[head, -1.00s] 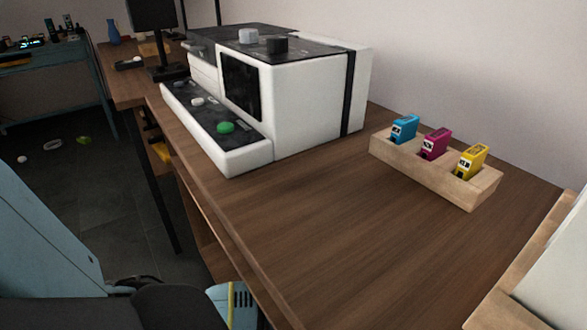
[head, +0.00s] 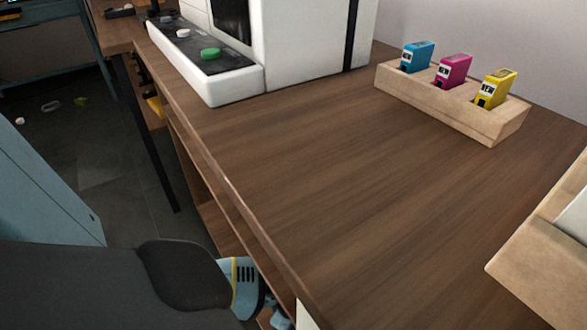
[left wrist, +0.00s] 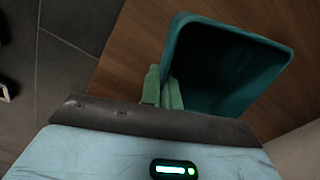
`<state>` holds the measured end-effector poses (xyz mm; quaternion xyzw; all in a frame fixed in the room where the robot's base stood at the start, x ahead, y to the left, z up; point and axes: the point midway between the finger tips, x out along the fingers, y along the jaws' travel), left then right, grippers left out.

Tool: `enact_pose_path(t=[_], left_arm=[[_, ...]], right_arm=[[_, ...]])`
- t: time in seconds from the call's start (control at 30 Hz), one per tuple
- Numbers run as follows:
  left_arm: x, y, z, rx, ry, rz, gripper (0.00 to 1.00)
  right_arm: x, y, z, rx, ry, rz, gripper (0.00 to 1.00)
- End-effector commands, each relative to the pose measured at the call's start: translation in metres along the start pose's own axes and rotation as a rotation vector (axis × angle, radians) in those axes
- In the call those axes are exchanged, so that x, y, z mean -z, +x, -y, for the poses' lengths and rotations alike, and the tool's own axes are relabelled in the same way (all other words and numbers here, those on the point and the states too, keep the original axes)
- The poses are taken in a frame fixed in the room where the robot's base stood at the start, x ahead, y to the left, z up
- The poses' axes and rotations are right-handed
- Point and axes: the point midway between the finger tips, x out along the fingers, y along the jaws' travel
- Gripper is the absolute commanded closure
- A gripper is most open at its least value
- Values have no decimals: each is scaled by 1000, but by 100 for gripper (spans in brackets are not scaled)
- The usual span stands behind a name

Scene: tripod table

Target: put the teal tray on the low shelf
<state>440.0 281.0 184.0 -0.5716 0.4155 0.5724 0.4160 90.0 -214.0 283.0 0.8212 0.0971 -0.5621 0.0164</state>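The teal tray (left wrist: 235,80) shows in the left wrist view as a deep, open, rounded box with a dark inside. My left gripper (left wrist: 161,88) has its green fingers close together at the tray's near left wall, which appears pinched between them. Brown wood lies behind the tray; I cannot tell whether they touch. In the head view my left arm reaches down beside the table's front edge, and its fingers and the tray are hidden below. A low shelf (head: 217,224) of brown wood shows partly under the tabletop. My right gripper is in neither view.
The brown tabletop (head: 290,190) is clear in the middle. A white machine (head: 300,45) with a green button stands at the back. A wooden holder (head: 450,108) carries blue, magenta and yellow cartridges. A table leg (head: 150,140) stands left of the shelf.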

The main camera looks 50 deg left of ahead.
Motion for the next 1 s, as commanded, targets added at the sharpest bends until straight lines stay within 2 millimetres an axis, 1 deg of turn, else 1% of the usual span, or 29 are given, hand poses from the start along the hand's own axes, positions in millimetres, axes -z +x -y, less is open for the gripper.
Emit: enact_pose_path(t=[0.17,0.37,0.4,0.53,0.87,1.0], left_arm=[[0,-2,1,3,0,-1,100],[0,3,1,1,-1,0,100],[0,2,0,1,-1,0,91],[0,2,0,1,0,0,75],[0,0,0,2,0,0,75],[0,-10,1,3,0,-1,75]], right_arm=[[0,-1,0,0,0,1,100],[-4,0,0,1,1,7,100],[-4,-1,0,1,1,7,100],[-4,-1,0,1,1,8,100],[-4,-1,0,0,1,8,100],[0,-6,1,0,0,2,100]])
